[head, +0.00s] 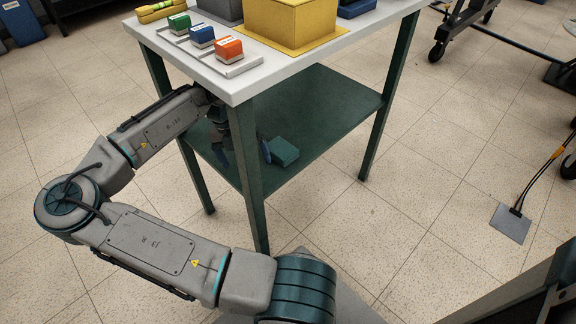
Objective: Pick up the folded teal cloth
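The folded teal cloth (285,151) lies on the dark green lower shelf of the table, just right of the near table leg in the head view. My gripper (243,154) reaches in under the tabletop, just above the shelf. One dark blue finger shows left of the leg and one right of it, so the fingers are spread apart. The leg hides the middle of the gripper. The right finger is close to the cloth's left side; I cannot tell whether they touch. No cloth shows between the fingers.
The white tabletop (245,85) is above my forearm, and the near green leg (246,165) stands in front of my gripper. The tabletop holds a yellow box (290,24) and small green, blue and orange blocks. The right half of the shelf (335,105) is bare.

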